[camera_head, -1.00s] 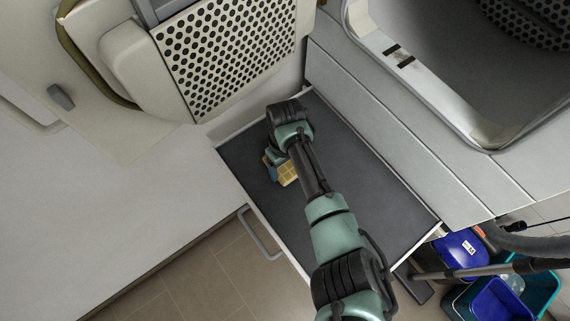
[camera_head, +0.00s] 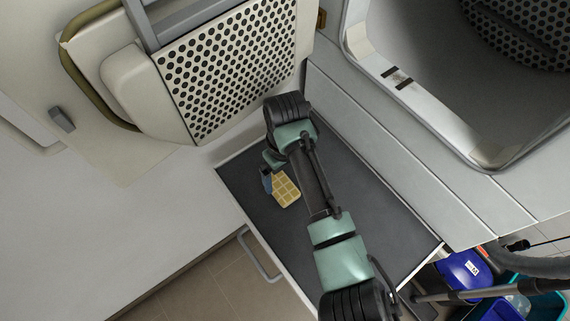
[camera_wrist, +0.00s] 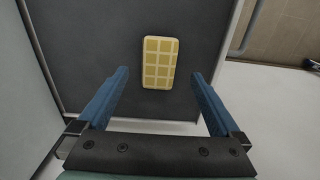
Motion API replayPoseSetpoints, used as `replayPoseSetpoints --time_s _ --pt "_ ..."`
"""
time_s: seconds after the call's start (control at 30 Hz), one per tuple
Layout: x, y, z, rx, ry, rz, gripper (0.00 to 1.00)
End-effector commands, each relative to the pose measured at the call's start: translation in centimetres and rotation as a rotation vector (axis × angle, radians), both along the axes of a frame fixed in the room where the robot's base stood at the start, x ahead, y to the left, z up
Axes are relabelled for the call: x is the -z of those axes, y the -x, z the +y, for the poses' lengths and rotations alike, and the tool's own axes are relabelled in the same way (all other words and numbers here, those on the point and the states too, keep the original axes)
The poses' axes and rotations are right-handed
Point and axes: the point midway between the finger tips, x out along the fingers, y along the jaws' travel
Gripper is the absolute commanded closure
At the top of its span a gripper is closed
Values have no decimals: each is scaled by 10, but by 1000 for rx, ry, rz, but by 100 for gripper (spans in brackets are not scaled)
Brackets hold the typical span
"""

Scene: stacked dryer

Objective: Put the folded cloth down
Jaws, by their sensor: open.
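The folded cloth (camera_head: 286,189) is yellow with a pale grid pattern. It lies flat on the dark surface of the pulled-out shelf (camera_head: 340,190). In the wrist view the cloth (camera_wrist: 160,62) lies ahead of and between the two blue fingers, touching neither as far as I can see. My gripper (camera_wrist: 160,80) is open and empty. In the head view my gripper (camera_head: 268,172) is beside the cloth, on its upper left, and is partly hidden by my own arm.
An open perforated door (camera_head: 228,65) hangs above the shelf at the upper left. An open drum (camera_head: 500,70) is at the upper right. A shelf handle (camera_head: 262,258) is at the front. A blue container (camera_head: 468,277) and buckets stand at the lower right. Much of the dark surface is bare.

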Motion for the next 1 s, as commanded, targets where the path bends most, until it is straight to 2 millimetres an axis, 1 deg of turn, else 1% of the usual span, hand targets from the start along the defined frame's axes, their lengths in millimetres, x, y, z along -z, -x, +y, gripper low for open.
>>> replayPoseSetpoints --time_s 0.03,0.1,0.2,0.3,0.47,1.0 --pt "-9 -1 0 -1 -1 -4 0" --pt "-21 -1 0 -1 -1 -4 0" --pt "-34 -1 0 -1 0 -3 0" --pt "-41 -1 0 0 0 -1 0" --pt "-45 -1 0 0 0 0 0" --pt "-44 0 0 0 0 0 0"
